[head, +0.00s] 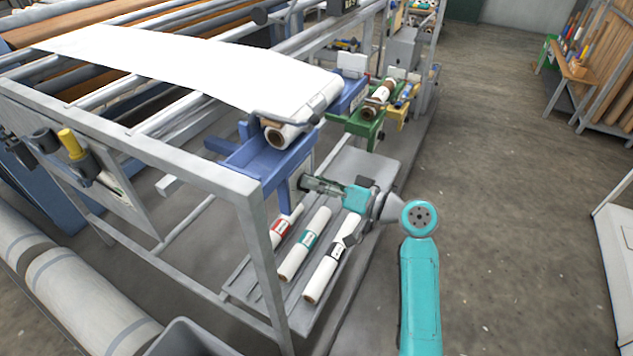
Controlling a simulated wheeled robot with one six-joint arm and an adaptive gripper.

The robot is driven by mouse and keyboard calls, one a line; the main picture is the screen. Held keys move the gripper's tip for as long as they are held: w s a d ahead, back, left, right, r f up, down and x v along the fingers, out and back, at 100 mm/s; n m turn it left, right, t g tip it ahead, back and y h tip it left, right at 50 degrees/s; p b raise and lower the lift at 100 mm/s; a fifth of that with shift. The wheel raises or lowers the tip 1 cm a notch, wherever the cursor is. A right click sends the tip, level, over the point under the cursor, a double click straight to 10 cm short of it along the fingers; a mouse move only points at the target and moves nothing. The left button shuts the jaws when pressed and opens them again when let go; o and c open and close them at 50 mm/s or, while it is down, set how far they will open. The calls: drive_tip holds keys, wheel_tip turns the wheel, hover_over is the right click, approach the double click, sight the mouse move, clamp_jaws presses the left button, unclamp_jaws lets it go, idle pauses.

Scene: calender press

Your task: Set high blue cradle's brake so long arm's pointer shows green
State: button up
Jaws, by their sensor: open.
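The high blue cradle (262,160) sits on the near end of the grey frame and bears a white roll (305,112) whose sheet runs up to the left. A grey curved arm (268,118) rests against this roll. On the frame's left side a plate carries a yellow knob (70,143) on a dark fitting; a small scale (110,184) with a green patch is beside it. Which colour a pointer shows there is too small to tell. My gripper (304,183) is open and empty, below and right of the blue cradle, apart from the knob.
Labelled rolls, red (284,226), teal (306,243) and black (332,258), lie on a low grey shelf under my gripper. A green cradle (361,128) and a yellow one (398,115) stand farther back. Open floor (500,190) lies to the right.

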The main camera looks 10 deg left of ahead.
drive_tip(key=shift+a, duration=0.2)
drive_tip(key=c, duration=1.1)
drive_tip(key=shift+c, duration=0.2)
drive_tip(key=shift+n, duration=0.3)
drive_tip(key=shift+s+a+n, duration=0.1)
drive_tip(key=shift+s+n, duration=0.05)
drive_tip(key=shift+n, duration=1.6)
drive_tip(key=shift+s+n, duration=0.1)
drive_tip(key=shift+n, duration=1.65)
drive_tip(key=o, duration=1.1)
